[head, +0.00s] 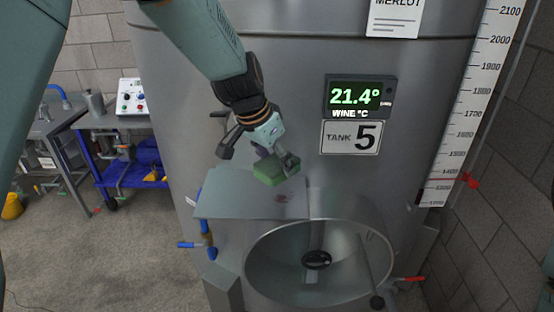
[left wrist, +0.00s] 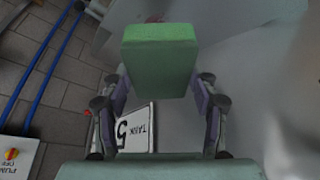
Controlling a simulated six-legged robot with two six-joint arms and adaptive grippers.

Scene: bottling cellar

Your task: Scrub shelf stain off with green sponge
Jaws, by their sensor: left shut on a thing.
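The green sponge (head: 270,171) is held between the fingers of my left gripper (head: 262,150), which is shut on it. The sponge also shows in the left wrist view (left wrist: 160,58) between the two finger pads. In the head view, the sponge is over the grey metal shelf (head: 232,204) on the front of the tank; I cannot tell whether it touches. A small dark reddish stain (head: 282,198) lies on the shelf, a little below and right of the sponge in the picture. My right gripper is not in view.
The steel tank (head: 300,60) stands behind the shelf, with a lit temperature display (head: 357,96) and a tank 5 sign (head: 351,137). A blue cart (head: 135,160) stands farther left.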

